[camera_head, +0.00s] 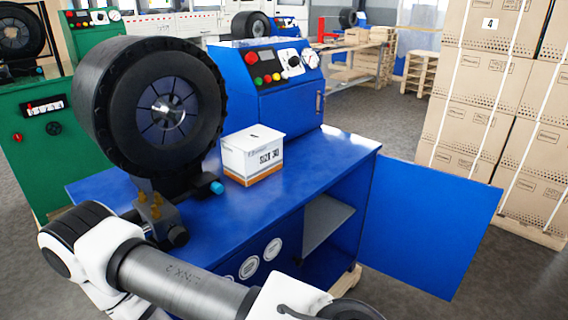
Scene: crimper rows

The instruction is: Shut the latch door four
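A flat blue door (428,222) stands swung wide open at the right side of the blue crimper machine's cabinet (330,180). The cabinet's inside and a grey shelf (324,222) show beside it. I see no number or latch on the door's visible face. One of my arms, white and grey, crosses the bottom of the picture in front of the cabinet. Neither gripper is in view.
A white box (252,156) sits on the blue worktop (318,152) beside the large black crimper head (150,105). Stacked cartons (478,100), with a "4" sign, stand behind the door. A green machine (45,150) is at left.

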